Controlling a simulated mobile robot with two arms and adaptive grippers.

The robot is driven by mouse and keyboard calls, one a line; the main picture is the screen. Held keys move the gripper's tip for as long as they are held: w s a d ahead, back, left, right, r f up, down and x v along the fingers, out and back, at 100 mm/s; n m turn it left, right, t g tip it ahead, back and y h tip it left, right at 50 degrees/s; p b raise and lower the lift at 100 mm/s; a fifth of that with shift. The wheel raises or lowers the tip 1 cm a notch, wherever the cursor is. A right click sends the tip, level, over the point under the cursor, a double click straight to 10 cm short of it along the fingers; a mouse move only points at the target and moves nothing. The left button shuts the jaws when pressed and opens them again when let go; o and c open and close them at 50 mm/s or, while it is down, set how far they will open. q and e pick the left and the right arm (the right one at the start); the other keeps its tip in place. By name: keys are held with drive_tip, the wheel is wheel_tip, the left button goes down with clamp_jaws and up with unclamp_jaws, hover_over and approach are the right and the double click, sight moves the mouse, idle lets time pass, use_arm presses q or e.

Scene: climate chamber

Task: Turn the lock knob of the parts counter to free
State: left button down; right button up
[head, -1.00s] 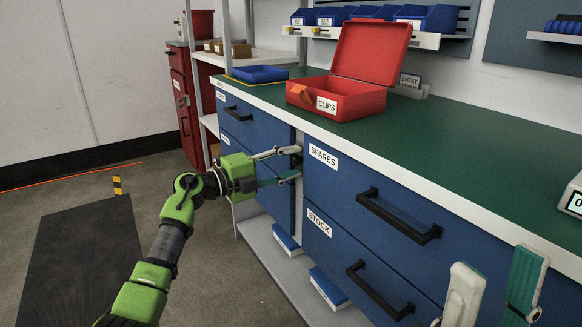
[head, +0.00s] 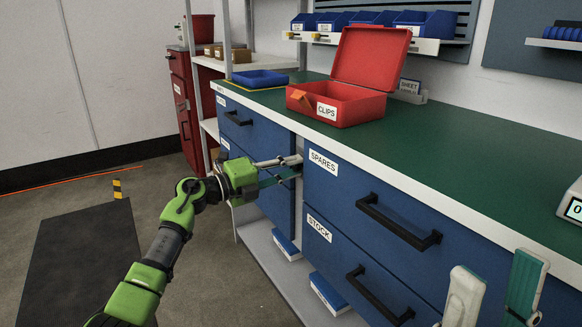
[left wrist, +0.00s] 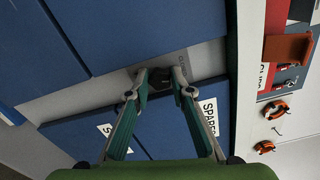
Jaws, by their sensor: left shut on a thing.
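The lock knob (left wrist: 158,80) is a small dark knob on the light strip between the two drawer columns of the blue counter (head: 345,205). In the left wrist view it sits between the fingertips of my left gripper (left wrist: 158,76), which is shut on it. My right gripper (head: 498,262) is open and empty at the lower right, in front of the drawers.
Black handles stick out from the SPARES drawer (head: 398,222) and the STOCK drawer (head: 378,297). An open red CLIPS box (head: 345,105) and a blue tray (head: 260,78) stand on the green worktop (head: 465,150). The floor to the left is mostly free.

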use_arm(q)
drive_tip(key=shift+f+m, duration=0.1)
drive_tip(key=shift+m, duration=1.4)
drive_tip(key=c, duration=1.8)
unclamp_jaws()
drive_tip(key=shift+o, duration=0.2)
drive_tip(key=shift+n, duration=0.3)
